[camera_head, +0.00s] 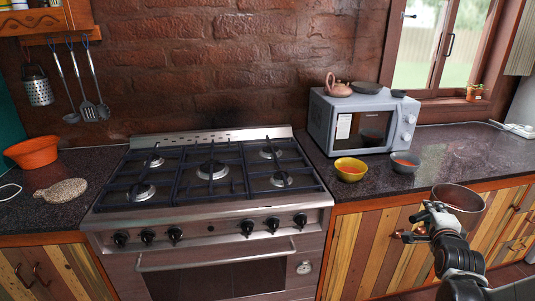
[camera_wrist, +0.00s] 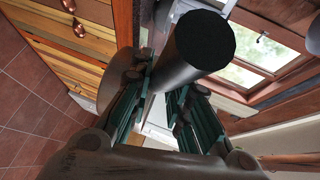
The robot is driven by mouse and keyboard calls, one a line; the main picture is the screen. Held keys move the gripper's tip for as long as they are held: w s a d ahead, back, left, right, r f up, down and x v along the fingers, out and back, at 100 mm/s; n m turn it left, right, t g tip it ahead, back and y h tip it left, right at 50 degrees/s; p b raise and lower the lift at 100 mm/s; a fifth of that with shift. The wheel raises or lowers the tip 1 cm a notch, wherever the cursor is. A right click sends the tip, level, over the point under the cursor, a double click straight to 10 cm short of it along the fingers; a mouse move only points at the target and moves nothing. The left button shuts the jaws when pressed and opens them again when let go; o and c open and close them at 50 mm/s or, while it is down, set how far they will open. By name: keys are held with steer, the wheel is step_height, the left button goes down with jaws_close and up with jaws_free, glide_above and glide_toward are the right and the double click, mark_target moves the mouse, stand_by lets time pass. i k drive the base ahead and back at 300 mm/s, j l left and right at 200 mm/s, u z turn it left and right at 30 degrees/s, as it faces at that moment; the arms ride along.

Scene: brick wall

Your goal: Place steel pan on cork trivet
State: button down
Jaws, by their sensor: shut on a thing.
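The steel pan (camera_head: 462,197) is at the right of the head view, in front of the right counter's front edge and the wooden cabinets. My gripper (camera_head: 430,215) is shut on the pan's handle and holds the pan off any surface. In the wrist view, the dark round handle (camera_wrist: 203,42) stands out between the fingers of my gripper (camera_wrist: 163,92). The cork trivet (camera_head: 62,190) is a round, light-tan mat lying flat on the left counter, far from my gripper. Nothing rests on it.
The stove (camera_head: 210,175) stands between the two counters. An orange bowl (camera_head: 33,152) sits behind the trivet. A yellow bowl (camera_head: 350,170) and a grey bowl (camera_head: 404,162) stand before the microwave (camera_head: 350,125). Utensils (camera_head: 85,85) hang above the left counter.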

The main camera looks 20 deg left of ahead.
mark_target(66, 200)
steer(key=u, duration=1.4)
steer(key=j+u, duration=0.1)
steer(key=u, duration=0.3)
steer(key=i+u, duration=0.15)
steer(key=u, duration=0.3)
steer(key=i+j+u, duration=0.1)
steer(key=u, duration=0.3)
steer(key=i+j, duration=0.15)
steer(key=i, duration=0.35)
steer(key=i+j, duration=0.1)
steer(key=i, duration=0.35)
steer(key=i+j, duration=0.15)
steer(key=i, duration=0.35)
steer(key=u, duration=0.05)
